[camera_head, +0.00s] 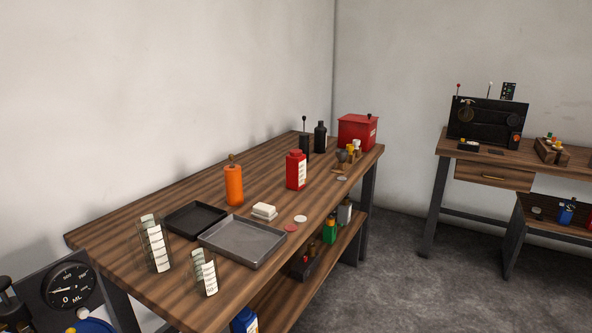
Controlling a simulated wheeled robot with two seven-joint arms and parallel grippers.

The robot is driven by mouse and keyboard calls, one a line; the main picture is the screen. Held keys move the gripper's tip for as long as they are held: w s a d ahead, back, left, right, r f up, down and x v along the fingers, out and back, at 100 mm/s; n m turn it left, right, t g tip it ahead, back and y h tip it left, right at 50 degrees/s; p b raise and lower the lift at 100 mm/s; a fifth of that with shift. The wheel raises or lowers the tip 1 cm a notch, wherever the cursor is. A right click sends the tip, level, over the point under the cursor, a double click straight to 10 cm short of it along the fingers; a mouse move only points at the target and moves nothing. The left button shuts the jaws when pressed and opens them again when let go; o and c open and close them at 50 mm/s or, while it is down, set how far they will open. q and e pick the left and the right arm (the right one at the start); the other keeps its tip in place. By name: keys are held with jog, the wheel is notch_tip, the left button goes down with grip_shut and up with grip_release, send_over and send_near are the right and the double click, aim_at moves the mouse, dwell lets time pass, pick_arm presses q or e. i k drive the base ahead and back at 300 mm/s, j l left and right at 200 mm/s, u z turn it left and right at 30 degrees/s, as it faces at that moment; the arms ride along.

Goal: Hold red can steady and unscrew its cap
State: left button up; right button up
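Neither of my grippers is in view, and nothing touches the can.
On the bench (180,284) stand an orange bottle (234,185), a dark tray (168,222), a grey tray (262,264), two glass beakers (153,246), a white block stack (264,210), black bottles (320,138) and a red box (357,133). Small discs lie in front of the can.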

aim_at(295, 168)
jog(key=i+l+u, duration=0.1)
jog(key=l, duration=0.3)
jog(key=i+l+u, duration=0.1)
jog(key=i+l, duration=0.2)
jog(key=i+l+u, duration=0.1)
jog(key=l, duration=0.4)
jog(key=i, duration=0.1)
